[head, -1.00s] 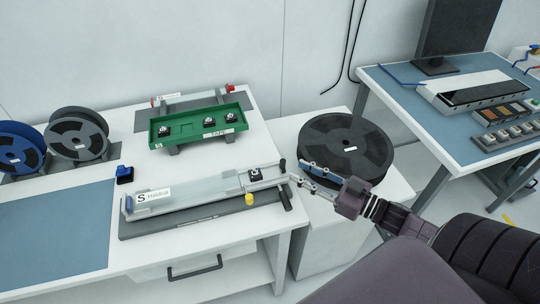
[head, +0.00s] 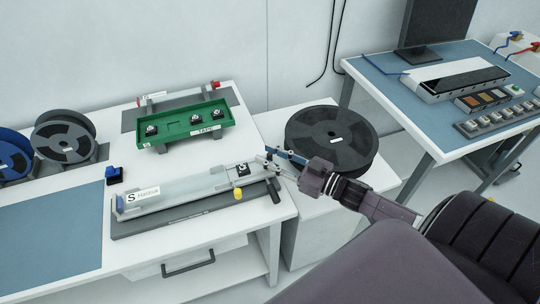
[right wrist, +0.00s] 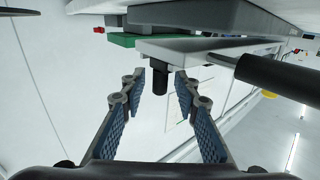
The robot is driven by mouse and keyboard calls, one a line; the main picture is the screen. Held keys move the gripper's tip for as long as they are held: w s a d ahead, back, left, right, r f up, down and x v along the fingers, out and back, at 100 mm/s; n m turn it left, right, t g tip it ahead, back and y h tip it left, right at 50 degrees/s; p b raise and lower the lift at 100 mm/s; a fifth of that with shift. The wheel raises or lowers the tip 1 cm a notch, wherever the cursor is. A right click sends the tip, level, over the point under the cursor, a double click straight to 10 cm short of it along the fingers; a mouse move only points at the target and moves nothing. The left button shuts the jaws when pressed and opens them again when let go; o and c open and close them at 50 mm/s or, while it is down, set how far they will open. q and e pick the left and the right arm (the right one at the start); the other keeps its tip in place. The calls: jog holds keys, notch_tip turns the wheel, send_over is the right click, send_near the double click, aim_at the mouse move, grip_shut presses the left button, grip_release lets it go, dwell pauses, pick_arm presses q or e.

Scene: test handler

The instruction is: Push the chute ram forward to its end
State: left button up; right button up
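The chute (head: 180,195) is a long, low track with a clear cover and a white label on the near table. A small dark part with a white mark (head: 242,169) sits near its right end. The ram's dark handle bar (head: 274,190) crosses that end. My right gripper (head: 268,159) is at the bar's far end, partly hiding it. In the right wrist view, its blue-padded fingers (right wrist: 156,92) stand apart with a black knob (right wrist: 160,76) ahead, between the tips. A dark grey cylinder (right wrist: 280,73) is to the right. I cannot tell whether anything touches. My left gripper is out of view.
A green tray (head: 180,136) with several small parts stands behind the chute. A yellow knob (head: 238,194) is on the chute's near side. Blue (head: 14,160) and grey (head: 63,137) reels stand left.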

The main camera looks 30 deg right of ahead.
aim_at(257, 168)
grip_shut()
jog(key=shift+a, duration=0.1)
jog(key=a, duration=0.1)
jog(key=a+p, duration=0.1)
jog(key=a, duration=0.1)
jog(key=shift+w+a+r, duration=0.1)
jog(key=shift+w, duration=0.3)
jog(key=shift+w+a, duration=0.1)
jog(key=shift+a, duration=0.2)
grip_release()
jog(key=shift+d, duration=0.1)
jog(key=v, duration=1.2)
